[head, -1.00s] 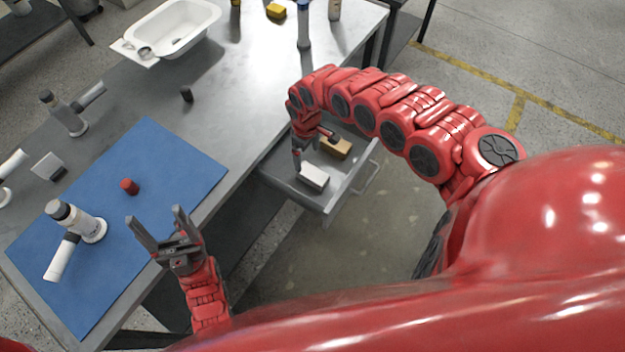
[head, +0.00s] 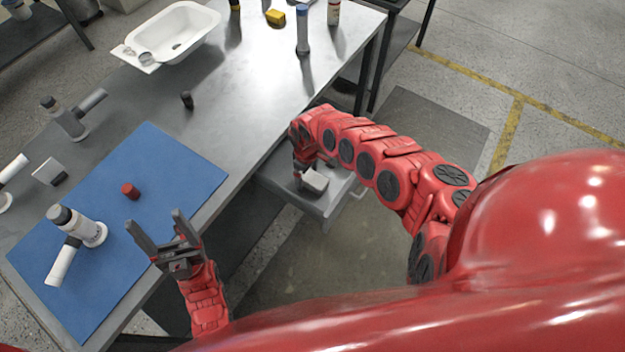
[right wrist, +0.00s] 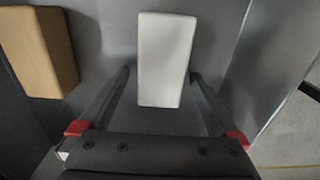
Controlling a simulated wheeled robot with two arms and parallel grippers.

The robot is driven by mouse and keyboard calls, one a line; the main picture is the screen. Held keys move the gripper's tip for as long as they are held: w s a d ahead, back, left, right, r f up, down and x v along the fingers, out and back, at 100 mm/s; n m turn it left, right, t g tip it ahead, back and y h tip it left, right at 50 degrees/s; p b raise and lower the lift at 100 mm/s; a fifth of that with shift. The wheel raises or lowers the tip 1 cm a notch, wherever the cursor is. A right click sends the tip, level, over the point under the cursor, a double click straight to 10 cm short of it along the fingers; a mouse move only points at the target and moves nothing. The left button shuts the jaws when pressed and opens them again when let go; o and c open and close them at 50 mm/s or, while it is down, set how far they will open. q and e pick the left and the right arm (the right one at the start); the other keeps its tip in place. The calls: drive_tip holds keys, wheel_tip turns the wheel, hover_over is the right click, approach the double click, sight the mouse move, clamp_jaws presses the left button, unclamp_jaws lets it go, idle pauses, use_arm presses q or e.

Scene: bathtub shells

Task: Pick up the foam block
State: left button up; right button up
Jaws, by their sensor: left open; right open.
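The white block (head: 315,180), which looks like the foam block, lies in the open drawer (head: 318,208) under the bench. In the right wrist view the white block (right wrist: 165,60) shows between the two fingers, with a gap on each side. My right gripper (right wrist: 160,80) is open around the block's near part; in the head view the right gripper (head: 303,170) is down in the drawer, partly hidden by its arm. My left gripper (head: 152,236) is open and empty beside the blue mat's right edge.
A tan block (right wrist: 42,50) lies left of the white block in the drawer, hidden by my arm in the head view. A white tub shell (head: 180,32) stands at the back.

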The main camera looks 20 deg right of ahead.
drive_tip(key=c, duration=1.4)
drive_tip(key=shift+r, duration=0.1)
